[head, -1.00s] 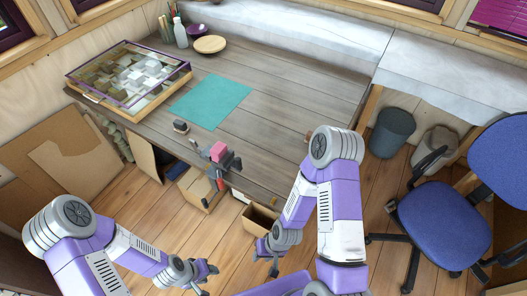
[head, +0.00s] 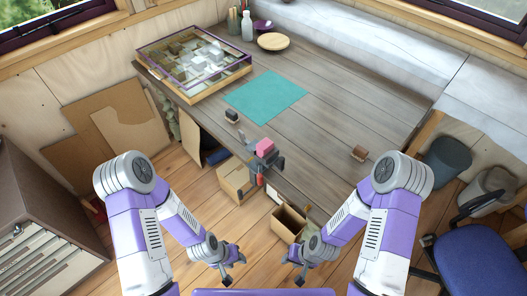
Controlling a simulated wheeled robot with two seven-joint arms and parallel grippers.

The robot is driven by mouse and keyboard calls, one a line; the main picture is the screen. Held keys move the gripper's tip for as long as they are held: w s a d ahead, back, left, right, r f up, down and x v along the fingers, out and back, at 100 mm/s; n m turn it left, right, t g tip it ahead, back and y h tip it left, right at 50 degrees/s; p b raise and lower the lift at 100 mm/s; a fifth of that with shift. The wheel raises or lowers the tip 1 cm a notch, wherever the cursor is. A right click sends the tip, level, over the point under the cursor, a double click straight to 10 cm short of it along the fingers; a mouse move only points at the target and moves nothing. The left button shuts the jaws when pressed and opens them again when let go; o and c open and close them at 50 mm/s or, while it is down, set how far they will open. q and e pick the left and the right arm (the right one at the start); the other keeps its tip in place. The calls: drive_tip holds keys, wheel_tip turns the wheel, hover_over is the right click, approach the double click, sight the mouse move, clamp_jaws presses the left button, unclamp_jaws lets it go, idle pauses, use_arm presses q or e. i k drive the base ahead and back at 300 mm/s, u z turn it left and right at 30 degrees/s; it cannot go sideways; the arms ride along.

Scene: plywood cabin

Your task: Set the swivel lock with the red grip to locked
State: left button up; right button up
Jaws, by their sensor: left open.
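I cannot make out the swivel lock for certain. A small red part (head: 259,180) hangs below a grey vise (head: 267,162) at the table's front edge, and I cannot tell whether it is the red grip or how it is set. The vise has a pink block (head: 265,148) at its top. My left gripper (head: 233,268) is open and empty, low in front of the table. My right gripper (head: 294,270) looks open and empty, a little to its right. Both are apart from the vise and the table.
The grey wooden table (head: 330,130) holds a glass-topped case (head: 195,60), a teal mat (head: 265,96) and two brushes. Cardboard boxes (head: 237,180) stand below its front edge. A drawer cabinet (head: 45,235) is at left, a blue chair (head: 470,260) at right.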

sight(259, 177)
drive_tip(key=k, duration=0.5)
drive_tip(key=u, duration=0.45)
drive_tip(key=i, duration=1.05)
drive_tip(key=z, duration=0.75)
